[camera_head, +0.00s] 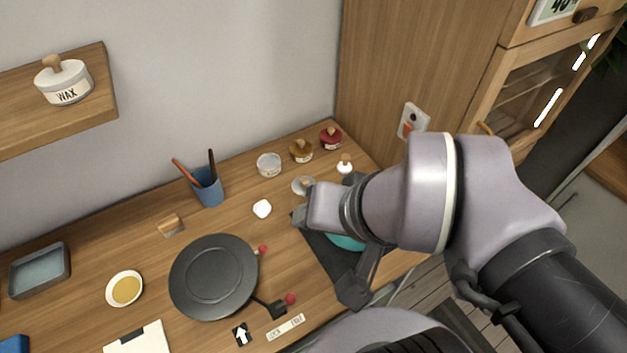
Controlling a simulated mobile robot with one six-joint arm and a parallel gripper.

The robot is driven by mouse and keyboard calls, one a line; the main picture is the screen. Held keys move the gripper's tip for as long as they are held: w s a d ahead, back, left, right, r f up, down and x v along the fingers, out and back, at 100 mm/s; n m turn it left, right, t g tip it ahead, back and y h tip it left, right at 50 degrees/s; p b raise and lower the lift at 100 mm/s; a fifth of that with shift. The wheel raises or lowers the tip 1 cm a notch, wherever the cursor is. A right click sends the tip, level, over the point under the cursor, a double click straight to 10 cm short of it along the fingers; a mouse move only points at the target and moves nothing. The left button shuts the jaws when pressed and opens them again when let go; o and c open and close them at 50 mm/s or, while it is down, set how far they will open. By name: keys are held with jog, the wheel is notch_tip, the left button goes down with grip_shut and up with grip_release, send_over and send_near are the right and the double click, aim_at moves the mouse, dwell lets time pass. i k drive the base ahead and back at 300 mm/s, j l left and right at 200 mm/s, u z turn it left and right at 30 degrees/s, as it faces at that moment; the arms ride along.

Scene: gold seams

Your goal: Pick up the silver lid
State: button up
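A small round silver-grey lid (303,184) with a pale knob lies on the wooden counter, just beyond the upper left side of my gripper. My gripper (327,252) is over the dark mat, with its two fingers spread apart. One finger is close to the lid in the picture, and the other points down over the front of the mat. I cannot tell the height of the gripper above the counter. A teal round dish (347,242) shows partly between the fingers, and my arm hides the rest of it. I see nothing held.
Small jars with grey (269,164), amber (301,151) and red (331,137) tops stand behind the lid. A white-knobbed item (345,164) is right of it. A blue cup with tools (207,187) and a black round plate (212,277) are left. The dark mat (325,256) lies below.

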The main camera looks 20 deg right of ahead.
aim_at(300, 184)
jog(key=l+u, duration=0.3)
jog(key=u, duration=0.15)
jog(key=l+u, duration=0.6)
jog(key=u, duration=0.25)
jog(key=k+l+u, duration=0.1)
jog(key=l+u, duration=0.15)
jog(key=u, duration=0.15)
